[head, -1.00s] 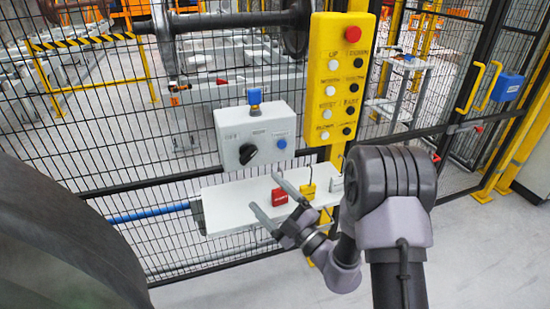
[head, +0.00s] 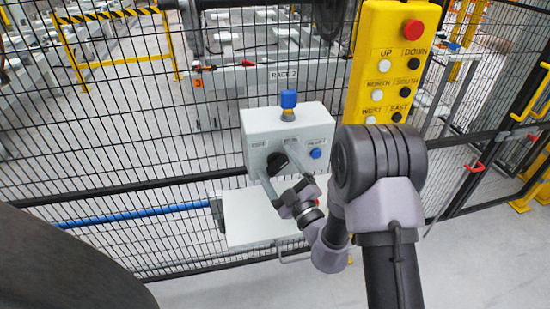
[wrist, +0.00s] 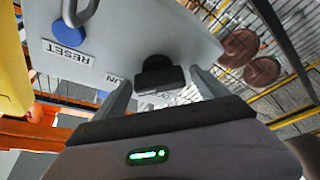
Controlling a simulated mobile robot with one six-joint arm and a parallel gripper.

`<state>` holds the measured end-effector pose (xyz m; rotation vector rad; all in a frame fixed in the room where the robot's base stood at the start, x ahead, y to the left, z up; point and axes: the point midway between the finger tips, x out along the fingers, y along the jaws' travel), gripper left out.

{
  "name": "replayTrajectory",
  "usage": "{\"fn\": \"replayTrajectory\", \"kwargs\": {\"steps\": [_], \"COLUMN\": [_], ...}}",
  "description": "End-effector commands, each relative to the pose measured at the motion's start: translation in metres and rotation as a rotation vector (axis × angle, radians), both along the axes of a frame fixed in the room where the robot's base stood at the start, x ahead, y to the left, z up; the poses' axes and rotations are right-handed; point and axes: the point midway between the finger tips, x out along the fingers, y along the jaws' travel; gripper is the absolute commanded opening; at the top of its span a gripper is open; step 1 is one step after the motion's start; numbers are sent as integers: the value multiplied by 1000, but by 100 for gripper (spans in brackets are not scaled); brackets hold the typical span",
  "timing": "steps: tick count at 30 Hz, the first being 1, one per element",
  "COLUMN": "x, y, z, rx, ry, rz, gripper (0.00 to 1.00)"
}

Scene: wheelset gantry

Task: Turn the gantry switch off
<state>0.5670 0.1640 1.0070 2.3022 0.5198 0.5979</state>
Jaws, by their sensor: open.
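The gantry switch is a black rotary knob (head: 276,161) on the front of a light grey control box (head: 257,128). My gripper (head: 275,164) is open at the box front, with its fingers to either side of the knob and partly hiding it. In the wrist view the knob (wrist: 158,75) lies between the two spread fingertips (wrist: 162,88), with a visible gap on each side. Its bar lies roughly across the picture. A label ending in "UN" shows beside it; another label behind it is mostly hidden.
A yellow pendant panel (head: 385,65) with a red button stands at right. A white shelf (head: 255,222) is below; mesh fence is behind.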

Motion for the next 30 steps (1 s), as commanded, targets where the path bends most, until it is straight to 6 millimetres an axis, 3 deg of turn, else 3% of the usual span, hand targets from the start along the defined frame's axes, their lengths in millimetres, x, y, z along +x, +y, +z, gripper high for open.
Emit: {"fn": "replayTrajectory", "kwargs": {"steps": [8,17,30], "x": [0,0,0], "y": [1,1,0], "z": [0,0,5], "rx": [-1,-1,-114], "ry": [-1,0,-32], "rz": [0,0,-1], "gripper": [82,23,21]}}
